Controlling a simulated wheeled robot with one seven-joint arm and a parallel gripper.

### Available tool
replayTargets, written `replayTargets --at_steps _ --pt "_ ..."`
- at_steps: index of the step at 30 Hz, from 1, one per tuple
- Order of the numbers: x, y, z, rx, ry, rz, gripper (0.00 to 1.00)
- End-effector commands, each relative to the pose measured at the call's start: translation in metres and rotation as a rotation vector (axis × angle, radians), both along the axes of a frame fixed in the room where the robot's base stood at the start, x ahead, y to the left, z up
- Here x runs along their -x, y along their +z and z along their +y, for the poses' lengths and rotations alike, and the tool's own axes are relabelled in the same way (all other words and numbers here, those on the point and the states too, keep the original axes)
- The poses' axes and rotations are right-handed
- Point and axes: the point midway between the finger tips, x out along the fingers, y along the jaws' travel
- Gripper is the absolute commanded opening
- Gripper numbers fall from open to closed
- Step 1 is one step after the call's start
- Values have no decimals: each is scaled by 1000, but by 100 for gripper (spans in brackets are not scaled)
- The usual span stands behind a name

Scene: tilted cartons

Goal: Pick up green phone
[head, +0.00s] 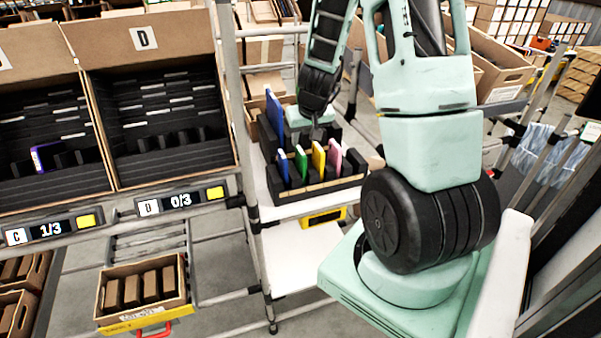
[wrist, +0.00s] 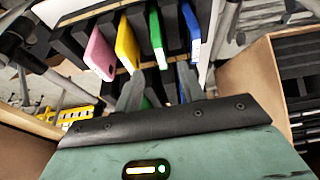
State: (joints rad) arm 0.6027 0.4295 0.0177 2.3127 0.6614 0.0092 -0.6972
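The green phone (head: 301,161) stands on edge in a black slotted rack, between a blue-and-white phone (head: 283,166) and a yellow phone (head: 318,159). A pink phone (head: 335,155) stands to the right. In the wrist view the green phone (wrist: 157,38) is upper centre, beyond my fingertips. My gripper (head: 314,128) is above the rack, just behind the front row of phones. In the wrist view its two fingers (wrist: 160,85) are spread apart, with nothing clearly held between them. Bits of green and blue show low beside the fingers, partly hidden.
A taller blue phone (head: 273,112) stands at the rack's back left. Cardboard bins with black slots (head: 165,125) stand left, with a purple item (head: 43,156) in one. An open carton (head: 497,65) stands right.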

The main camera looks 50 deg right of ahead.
Motion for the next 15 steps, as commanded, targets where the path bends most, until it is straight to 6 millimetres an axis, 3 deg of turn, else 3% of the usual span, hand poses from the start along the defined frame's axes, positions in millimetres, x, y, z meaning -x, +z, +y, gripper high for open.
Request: replayTargets --at_steps 6,15 --pt "-12 -35 -7 -3 -1 2 39" --pt "-18 -50 -11 -3 1 1 39"
